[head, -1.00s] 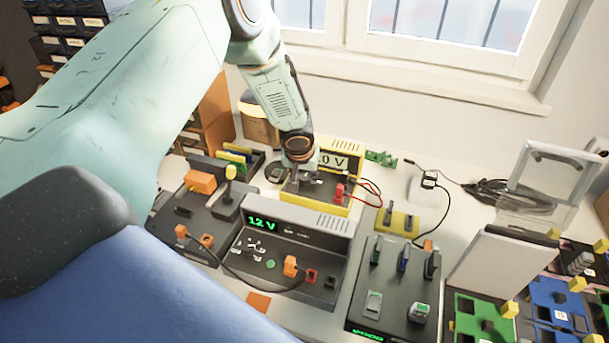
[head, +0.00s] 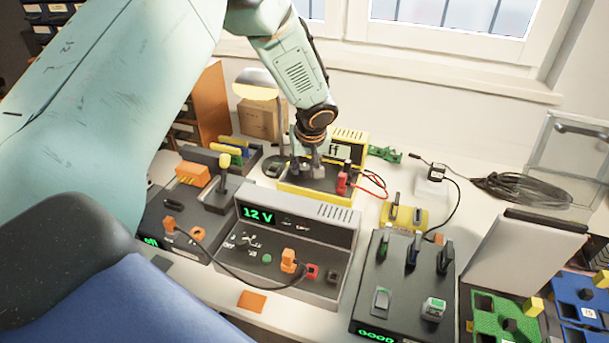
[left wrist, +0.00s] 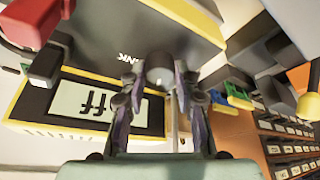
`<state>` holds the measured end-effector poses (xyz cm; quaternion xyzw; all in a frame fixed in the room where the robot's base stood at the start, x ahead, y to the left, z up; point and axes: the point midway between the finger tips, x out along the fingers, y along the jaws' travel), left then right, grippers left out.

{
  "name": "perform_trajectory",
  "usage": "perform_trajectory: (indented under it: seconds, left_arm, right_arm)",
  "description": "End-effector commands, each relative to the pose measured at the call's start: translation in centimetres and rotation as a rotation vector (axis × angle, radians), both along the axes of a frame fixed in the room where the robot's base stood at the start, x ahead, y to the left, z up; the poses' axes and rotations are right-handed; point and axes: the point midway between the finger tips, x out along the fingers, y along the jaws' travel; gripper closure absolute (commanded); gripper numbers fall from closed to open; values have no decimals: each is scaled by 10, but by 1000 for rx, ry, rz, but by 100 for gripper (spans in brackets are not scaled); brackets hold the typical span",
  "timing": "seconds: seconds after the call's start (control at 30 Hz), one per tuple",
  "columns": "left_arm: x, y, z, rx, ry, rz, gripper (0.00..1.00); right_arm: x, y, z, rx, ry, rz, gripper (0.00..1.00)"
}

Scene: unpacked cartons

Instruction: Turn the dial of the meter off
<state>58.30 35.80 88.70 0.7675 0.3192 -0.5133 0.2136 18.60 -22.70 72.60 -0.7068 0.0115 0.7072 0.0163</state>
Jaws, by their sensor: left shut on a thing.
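The meter (head: 318,198) is a yellow and black box with a raised display (head: 336,150) at its back. My left gripper (head: 308,173) reaches down onto the meter's top face. In the left wrist view its fingers (left wrist: 160,88) are shut around the grey round dial (left wrist: 160,70). The dial's pointer mark cannot be made out. My right gripper is out of view.
A red plug (head: 342,184) with leads sits at the meter's right. A grey 12 V power supply (head: 340,232) stands in front. A black switch box (head: 400,290) is front right, and a lamp (head: 257,90) stands behind left.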

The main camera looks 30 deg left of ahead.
Motion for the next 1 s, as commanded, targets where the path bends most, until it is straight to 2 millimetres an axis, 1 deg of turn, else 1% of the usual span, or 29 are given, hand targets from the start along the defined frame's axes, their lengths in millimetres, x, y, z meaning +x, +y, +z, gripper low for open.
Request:
perform_trajectory:
  seconds: [0.03, 0.2, 0.3, 0.5, 0.7, 1.0]
  left_arm:
    - [2, -1, -3, 2, -5, 36, 100]
    - [2, -1, -3, 2, -4, 187, 100]
    - [3, -1, -2, 1, -3, 276, 100]
    - [3, -2, -1, 1, -2, 433, 100]
    - [4, -2, 0, 1, -2, 546, 100]
    - [4, -2, 1, 1, -1, 629, 100]
  right_arm:
    - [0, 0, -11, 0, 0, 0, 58]
    - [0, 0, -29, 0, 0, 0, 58]
    - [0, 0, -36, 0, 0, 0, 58]
    - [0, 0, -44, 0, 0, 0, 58]
    - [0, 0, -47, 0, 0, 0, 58]
    - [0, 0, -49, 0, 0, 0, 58]
